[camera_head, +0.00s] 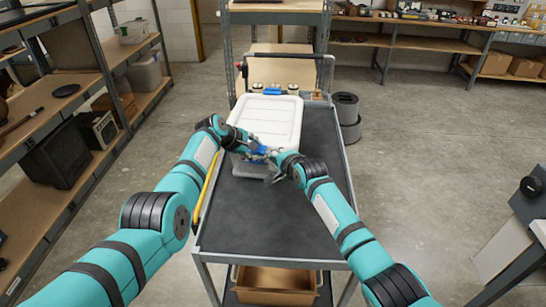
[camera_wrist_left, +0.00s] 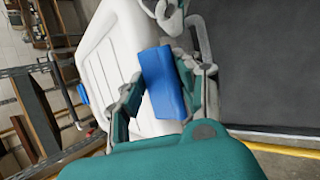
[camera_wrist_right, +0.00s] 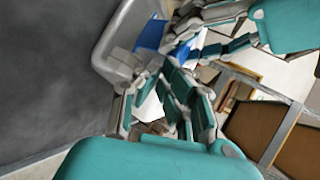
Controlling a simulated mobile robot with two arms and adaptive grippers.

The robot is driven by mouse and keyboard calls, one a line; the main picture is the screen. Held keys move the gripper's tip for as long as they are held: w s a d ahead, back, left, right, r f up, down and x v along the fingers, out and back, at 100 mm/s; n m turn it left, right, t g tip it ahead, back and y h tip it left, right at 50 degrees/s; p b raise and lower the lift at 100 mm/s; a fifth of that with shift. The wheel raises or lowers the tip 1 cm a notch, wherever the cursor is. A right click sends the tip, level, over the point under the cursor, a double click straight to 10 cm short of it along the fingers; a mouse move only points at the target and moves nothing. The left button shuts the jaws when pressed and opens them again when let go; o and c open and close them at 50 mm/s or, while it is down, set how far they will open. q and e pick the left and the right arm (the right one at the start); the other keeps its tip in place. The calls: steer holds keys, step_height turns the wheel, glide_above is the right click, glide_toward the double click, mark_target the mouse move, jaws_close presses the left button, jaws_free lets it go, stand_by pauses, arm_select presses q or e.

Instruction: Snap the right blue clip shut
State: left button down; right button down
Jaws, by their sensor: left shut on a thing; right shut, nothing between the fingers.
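A box with a white lid (camera_head: 268,115) and a pale grey body stands on the cart top. One blue clip (camera_head: 262,151) is on its near side, partly hidden by my grippers. Another blue clip (camera_head: 272,91) is on the far side. My left gripper (camera_head: 252,146) is shut on the near blue clip, which fills the space between its fingers in the left wrist view (camera_wrist_left: 162,85). My right gripper (camera_head: 272,162) is shut and empty, just right of and below the left one, close to the box. I cannot tell whether the near clip is latched.
The cart's dark top (camera_head: 280,215) is clear in front of the box. A yellow object (camera_head: 205,185) lies along its left edge. A brown tray (camera_head: 275,285) sits on the lower shelf. Grey round containers (camera_head: 346,115) stand right of the cart. Shelves (camera_head: 85,120) line the left.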

arm_select(q)
steer(key=shift+w+r, duration=0.1)
steer(key=shift+r, duration=0.1)
arm_select(e)
steer(key=shift+w+a, duration=0.2)
steer(key=shift+w, duration=0.2)
arm_select(q)
steer(key=shift+d, duration=0.1)
arm_select(e)
steer(key=shift+w+a, duration=0.15)
steer(key=shift+w, duration=0.45)
arm_select(q)
steer(key=c, duration=0.9)
jaws_free()
steer(key=shift+o, duration=0.4)
arm_select(e)
steer(key=shift+r, duration=0.1)
arm_select(q)
steer(key=shift+f, duration=0.1)
